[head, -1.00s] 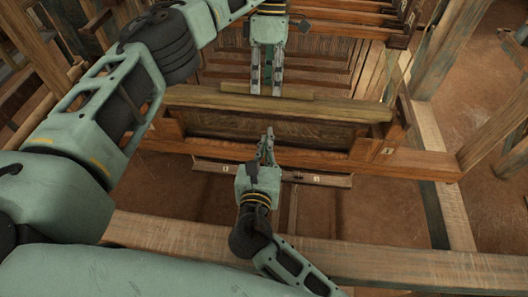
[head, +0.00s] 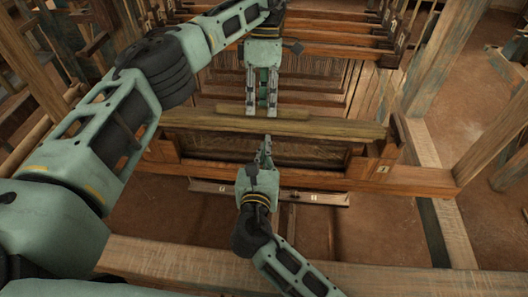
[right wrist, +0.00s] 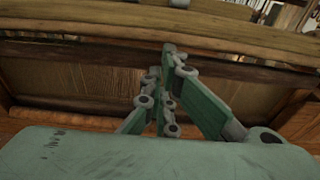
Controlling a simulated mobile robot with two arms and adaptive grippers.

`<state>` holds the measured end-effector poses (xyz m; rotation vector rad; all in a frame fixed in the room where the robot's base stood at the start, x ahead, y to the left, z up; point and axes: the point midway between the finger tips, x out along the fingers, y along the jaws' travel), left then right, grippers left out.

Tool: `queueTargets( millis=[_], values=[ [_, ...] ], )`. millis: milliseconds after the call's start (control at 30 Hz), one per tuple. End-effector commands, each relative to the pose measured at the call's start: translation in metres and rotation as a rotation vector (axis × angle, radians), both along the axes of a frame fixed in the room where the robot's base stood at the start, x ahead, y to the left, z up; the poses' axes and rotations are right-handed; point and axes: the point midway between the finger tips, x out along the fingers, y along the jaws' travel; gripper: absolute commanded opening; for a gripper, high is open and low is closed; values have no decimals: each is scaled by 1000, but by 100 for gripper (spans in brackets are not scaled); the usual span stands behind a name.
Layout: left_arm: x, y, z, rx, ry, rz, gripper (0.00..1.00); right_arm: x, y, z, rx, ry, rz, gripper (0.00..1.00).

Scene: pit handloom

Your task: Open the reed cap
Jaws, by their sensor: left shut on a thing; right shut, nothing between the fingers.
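The reed cap (head: 340,130) is a long rounded wooden bar across the middle of the head view, with a short raised wooden strip (head: 225,109) along its far edge. It also spans the top of the right wrist view (right wrist: 90,27). My left gripper (head: 262,112) reaches down from above, its fingertips shut on the reed cap at the raised strip. My right gripper (head: 267,140) is shut and empty, just in front of and below the bar. Its fingers also show in the right wrist view (right wrist: 168,55), before the wooden panel under the cap.
A lower frame beam (head: 410,178) runs below the reed cap. A thick beam (head: 400,280) crosses the foreground. Several hanging shafts (head: 340,48) stand behind. Posts rise at right (head: 445,55); the brown floor is open beyond.

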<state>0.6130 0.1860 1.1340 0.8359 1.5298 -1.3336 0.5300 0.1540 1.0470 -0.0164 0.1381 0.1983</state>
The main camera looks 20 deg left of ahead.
Motion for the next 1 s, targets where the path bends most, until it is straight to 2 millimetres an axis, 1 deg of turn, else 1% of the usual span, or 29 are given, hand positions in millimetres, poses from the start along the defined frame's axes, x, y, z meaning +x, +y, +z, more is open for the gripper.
queueTargets(
  millis=[33,100,133,300,333,667,767,867,1000],
  values=[
    [0,0,-1,0,2,-1,0,2,1,10,7,-17,2,0],
    [-1,0,-1,0,2,-1,0,3,2,11,8,-20,2,0],
    [-1,0,-1,0,2,-1,21,3,2,11,9,-21,2,0],
    [-1,-1,-1,0,4,-1,36,3,2,11,10,-21,2,0],
    [-1,-1,-1,0,4,-1,38,3,2,11,9,-21,2,0],
    [-1,-1,-1,0,3,-1,38,2,2,9,8,-17,2,0],
    [-1,-1,4,0,3,-1,38,2,1,9,7,-16,3,0],
    [0,-1,16,0,0,-1,38,2,1,8,6,-15,3,0],
    [1,0,47,3,-2,0,38,2,1,8,6,-14,2,0]
  ],
)
